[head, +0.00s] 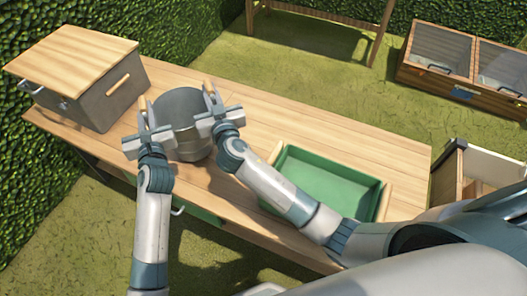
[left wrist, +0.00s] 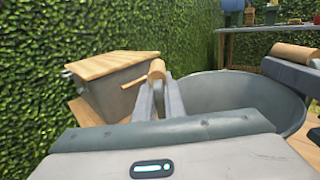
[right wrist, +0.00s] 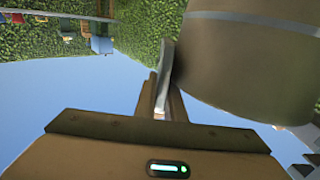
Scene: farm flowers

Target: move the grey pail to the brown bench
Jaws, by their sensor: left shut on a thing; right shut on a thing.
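The grey pail (head: 190,147) is upright over the left half of a light wooden bench (head: 300,118) in the head view. I cannot tell whether its base touches the top. My left gripper (head: 146,118) is shut on the pail's left wooden handle, which shows in the left wrist view with the pail (left wrist: 235,92). My right gripper (head: 214,108) is shut on the handle on the pail's right side. The right wrist view shows the pail's wall (right wrist: 255,55) beside the fingers. The pail looks empty; its bottom is partly hidden.
A grey box with a wooden lid (head: 92,88) stands left of the pail on the bench. A green tray (head: 325,180) lies to the right. Another wooden stand (head: 335,15) and a glazed cold frame (head: 440,75) are on the grass behind. A hedge borders the left.

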